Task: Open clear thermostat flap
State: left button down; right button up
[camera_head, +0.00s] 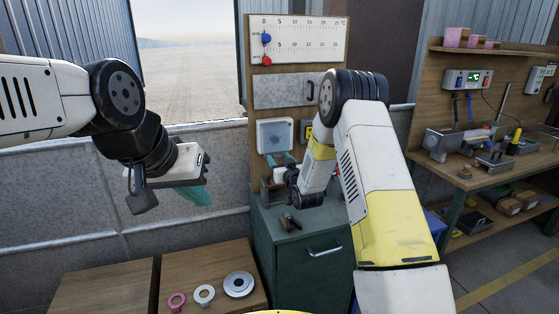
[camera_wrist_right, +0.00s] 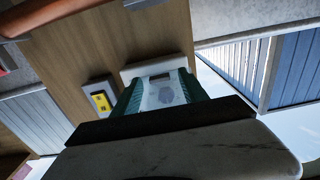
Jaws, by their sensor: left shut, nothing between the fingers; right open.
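The thermostat box with the clear flap (camera_head: 275,135) is mounted on a wooden board, below a grey panel. The flap looks closed, lying over the box front. My right gripper (camera_head: 281,160) is open, with teal fingers close to the lower edge of the box; contact cannot be told. In the right wrist view the box (camera_wrist_right: 162,93) shows between the two open fingers (camera_wrist_right: 158,88), its near part hidden by the gripper. My left gripper (camera_head: 196,193) is shut and empty, in front of the grey wall, well left of the board.
A yellow device (camera_head: 306,131) sits just right of the box, partly behind my right arm. Above are a grey panel (camera_head: 285,91) with a handle and a scale panel (camera_head: 305,40) with sliders. A green cabinet (camera_head: 300,245) stands below. A cluttered workbench (camera_head: 480,170) is at right.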

grip_shut()
dwell(1.4)
